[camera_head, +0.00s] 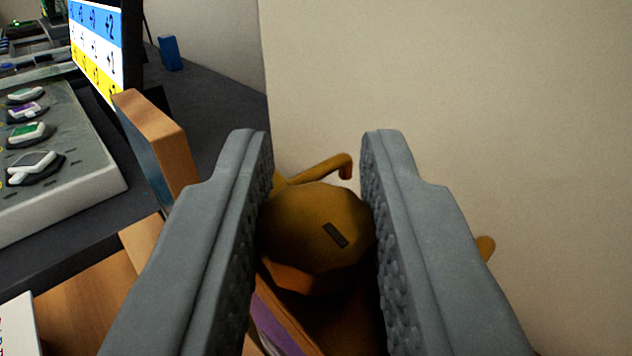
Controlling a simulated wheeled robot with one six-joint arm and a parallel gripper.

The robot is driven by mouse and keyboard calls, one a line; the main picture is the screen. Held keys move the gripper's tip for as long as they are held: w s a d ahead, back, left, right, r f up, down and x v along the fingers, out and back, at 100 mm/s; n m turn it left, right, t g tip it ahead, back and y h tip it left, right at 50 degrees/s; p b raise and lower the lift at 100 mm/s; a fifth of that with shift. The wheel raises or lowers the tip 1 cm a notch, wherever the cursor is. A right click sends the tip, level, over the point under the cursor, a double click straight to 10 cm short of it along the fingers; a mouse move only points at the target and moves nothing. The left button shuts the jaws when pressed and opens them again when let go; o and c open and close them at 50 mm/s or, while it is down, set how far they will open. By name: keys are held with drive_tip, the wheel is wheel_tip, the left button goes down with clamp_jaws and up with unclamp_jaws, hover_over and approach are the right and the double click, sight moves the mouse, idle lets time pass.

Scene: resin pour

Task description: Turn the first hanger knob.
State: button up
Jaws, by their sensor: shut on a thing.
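A round, faceted brown-gold hanger knob (310,225) with a short dark slot mark shows in the middle of the head camera view. My gripper (315,165) has its two grey, ridged fingers on either side of the knob and is shut on it. The slot mark is tilted, running down to the right. A curved hook (335,167) of the same colour sticks out behind the knob, near the pale wall. The knob's lower side is in shadow.
A grey panel (75,170) with several knobs is at left, below a screen (97,45) with blue, white and yellow rows. A wooden-edged board (155,135) stands close to the left finger. A blue object (170,53) sits farther back. The pale wall (480,90) fills the right.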

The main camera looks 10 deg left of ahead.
drive_tip(key=shift+m+h, duration=0.4)
drive_tip(key=shift+a+m+h, duration=0.1)
drive_tip(key=shift+m+h, duration=1.5)
drive_tip(key=shift+h, duration=1)
drive_tip(key=shift+m+g+h, duration=0.55)
drive_tip(key=shift+m+h, duration=0.55)
drive_tip(key=shift+h, duration=0.55)
drive_tip(key=shift+m+g+h, duration=0.55)
drive_tip(key=shift+m+h, duration=0.55)
drive_tip(key=shift+h, duration=0.55)
drive_tip(key=shift+m+g+h, duration=2)
drive_tip(key=shift+h, duration=0.4)
drive_tip(key=shift+m+g+h, duration=1.3)
drive_tip(key=shift+m+g, duration=0.3)
drive_tip(key=shift+g, duration=0.9)
drive_tip(key=o, duration=1)
